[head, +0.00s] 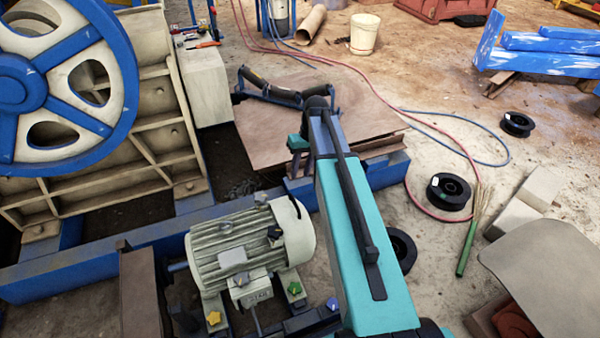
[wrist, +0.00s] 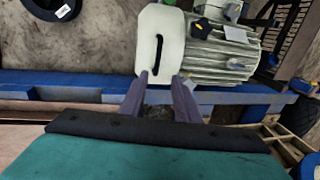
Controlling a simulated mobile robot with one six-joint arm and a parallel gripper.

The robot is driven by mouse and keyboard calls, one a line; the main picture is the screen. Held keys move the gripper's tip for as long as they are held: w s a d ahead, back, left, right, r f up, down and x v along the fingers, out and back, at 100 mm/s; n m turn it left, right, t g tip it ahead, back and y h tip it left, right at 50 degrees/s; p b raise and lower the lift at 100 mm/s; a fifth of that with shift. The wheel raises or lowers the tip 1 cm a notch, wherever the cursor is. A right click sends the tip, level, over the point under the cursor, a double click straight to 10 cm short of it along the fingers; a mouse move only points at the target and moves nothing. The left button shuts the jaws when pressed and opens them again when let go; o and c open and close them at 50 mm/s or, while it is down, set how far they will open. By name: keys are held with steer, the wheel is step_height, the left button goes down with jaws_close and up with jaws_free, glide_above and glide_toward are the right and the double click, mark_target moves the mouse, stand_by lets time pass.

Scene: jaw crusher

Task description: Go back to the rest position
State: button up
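My gripper (wrist: 161,78) shows in the wrist view with two purple-grey fingers standing apart and nothing seen held between them. In the head view my teal arm reaches up the picture, and the gripper (head: 296,168) shows small at its far end, over the near edge of the brown board. The pale motor (head: 245,245) sits on the blue frame, nearer than the gripper and to its left. In the wrist view the pale motor (wrist: 222,55) lies beyond the fingertips; its slotted end cover (wrist: 172,22) is right ahead of them. Contact cannot be told.
A blue flywheel (head: 22,85) and ribbed crusher body stand at the left. A roller bracket (head: 270,90) lies on the brown board (head: 260,145). Black reels (head: 449,191), hoses and a grey sheet (head: 550,280) are at right.

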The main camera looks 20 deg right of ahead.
stand_by(0.5)
steer(key=s+a+f+n+g+p, duration=0.1)
steer(key=s+a+f+g+p, duration=0.1)
steer(key=s+a+f, duration=0.5)
steer(key=s+a+f+g+p, duration=0.15)
steer(key=s+a+f, duration=0.25)
steer(key=s+f, duration=0.55)
steer(key=s+a+f+g+h+p, duration=0.1)
steer(key=s+f, duration=0.3)
steer(key=s, duration=0.7)
steer(key=s+a+f+m+g+h+p, duration=0.1)
steer(key=s+f, duration=0.4)
steer(key=s, duration=0.6)
steer(key=shift+a+f, duration=0.2)
steer(key=shift+f, duration=0.1)
steer(key=shift+s, duration=0.1)
stand_by(1.3)
